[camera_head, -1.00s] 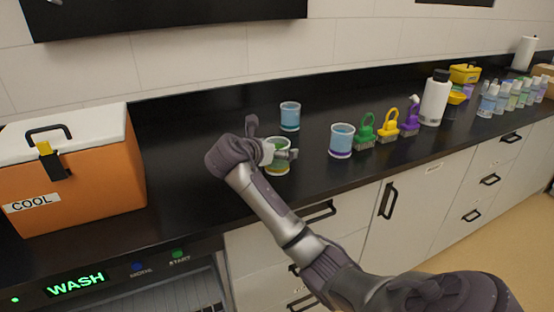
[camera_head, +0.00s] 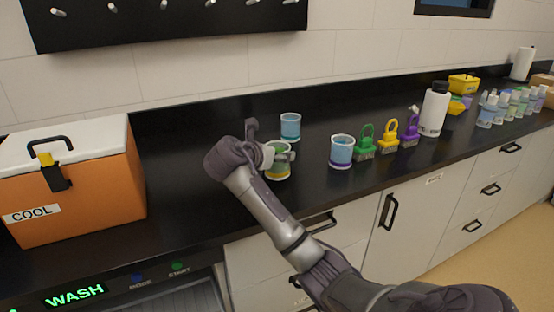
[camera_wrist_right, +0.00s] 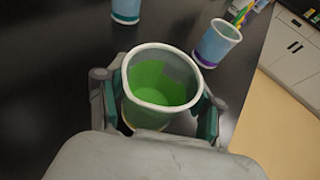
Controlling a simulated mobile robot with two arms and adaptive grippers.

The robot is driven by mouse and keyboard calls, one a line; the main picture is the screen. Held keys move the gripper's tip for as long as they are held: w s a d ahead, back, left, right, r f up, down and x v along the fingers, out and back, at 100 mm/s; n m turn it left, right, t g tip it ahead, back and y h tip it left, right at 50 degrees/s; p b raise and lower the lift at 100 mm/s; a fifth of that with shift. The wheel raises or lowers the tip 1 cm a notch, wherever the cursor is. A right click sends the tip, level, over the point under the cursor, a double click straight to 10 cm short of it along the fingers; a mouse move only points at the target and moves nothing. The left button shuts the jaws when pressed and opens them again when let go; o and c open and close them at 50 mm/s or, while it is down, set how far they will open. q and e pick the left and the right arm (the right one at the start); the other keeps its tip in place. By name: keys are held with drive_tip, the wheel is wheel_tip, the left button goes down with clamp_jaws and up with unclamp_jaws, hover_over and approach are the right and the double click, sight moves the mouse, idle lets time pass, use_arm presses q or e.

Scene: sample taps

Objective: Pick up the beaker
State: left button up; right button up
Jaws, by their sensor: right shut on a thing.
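My right gripper (camera_head: 276,154) is shut on a beaker (camera_head: 278,169) with green contents and a yellowish band near its base. In the right wrist view the beaker (camera_wrist_right: 160,85) stands between the two fingers, one on each side, and I look down into its open top. In the head view the fingers cover part of its upper side. It is upright at the counter; I cannot tell whether its base touches the surface. Two blue beakers are near: one behind it (camera_head: 290,126), one with a purple band to its right (camera_head: 341,151). My left gripper is not in view.
An orange cooler (camera_head: 85,190) stands at the left. Green (camera_head: 366,142), yellow (camera_head: 389,138) and purple (camera_head: 410,132) handled items and a white bottle (camera_head: 433,109) line the right. The black counter (camera_head: 190,130) is clear between cooler and beakers.

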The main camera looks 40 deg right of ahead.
wheel_tip(320, 180, up, 2)
drive_tip(key=shift+r, duration=0.1)
drive_tip(key=s+d+r, duration=0.5)
drive_tip(key=s+r, duration=0.1)
drive_tip(key=s, duration=0.4)
drive_tip(key=shift+s+r+p, duration=0.25)
drive_tip(key=shift+r+p, duration=0.1)
